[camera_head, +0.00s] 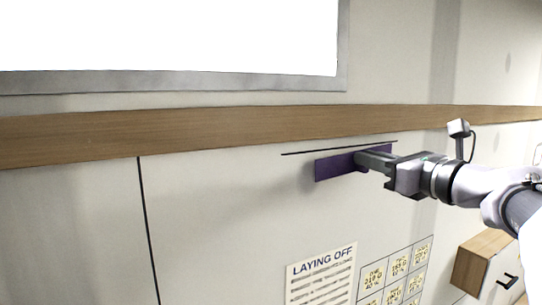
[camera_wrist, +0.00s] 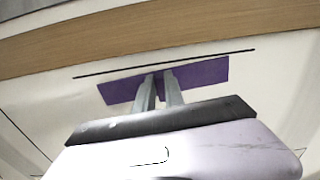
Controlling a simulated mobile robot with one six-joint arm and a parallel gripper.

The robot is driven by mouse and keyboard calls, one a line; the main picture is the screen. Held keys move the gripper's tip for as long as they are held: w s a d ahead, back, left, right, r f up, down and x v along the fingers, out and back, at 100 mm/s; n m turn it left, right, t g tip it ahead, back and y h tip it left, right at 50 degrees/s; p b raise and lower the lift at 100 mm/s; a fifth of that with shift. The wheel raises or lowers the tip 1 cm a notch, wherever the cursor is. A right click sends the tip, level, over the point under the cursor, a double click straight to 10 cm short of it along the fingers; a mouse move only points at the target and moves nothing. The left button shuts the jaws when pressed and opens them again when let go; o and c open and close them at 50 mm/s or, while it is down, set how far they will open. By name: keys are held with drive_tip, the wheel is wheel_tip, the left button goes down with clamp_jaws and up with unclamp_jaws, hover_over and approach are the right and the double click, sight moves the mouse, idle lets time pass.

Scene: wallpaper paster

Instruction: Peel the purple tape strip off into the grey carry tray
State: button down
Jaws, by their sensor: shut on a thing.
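The purple tape strip (camera_head: 334,167) lies along the pale wall, just below a thin black line. In the wrist view the strip (camera_wrist: 203,74) shows on both sides of my fingers, with a purple part standing out between them. My gripper (camera_head: 366,160) is shut on the strip near its middle; its fingertips also show in the wrist view (camera_wrist: 160,86). Whether any of the strip is off the wall is hard to tell. The grey carry tray is in neither view.
A wooden rail (camera_head: 220,131) runs across the wall above the strip, with a grey-framed bright panel (camera_head: 342,60) higher up. A "LAYING OFF" sheet (camera_head: 321,275) and a chart (camera_head: 395,272) are below. A wooden cabinet (camera_head: 482,258) stands at lower right.

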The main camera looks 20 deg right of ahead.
drive_tip(key=shift+s+d, duration=0.15)
drive_tip(key=shift+s, duration=1.05)
drive_tip(key=shift+s+b, duration=0.15)
drive_tip(key=shift+b, duration=0.15)
drive_tip(key=s+b, duration=0.1)
drive_tip(key=s, duration=0.6)
drive_tip(key=shift+d, duration=0.45)
drive_tip(key=shift+w, duration=0.1)
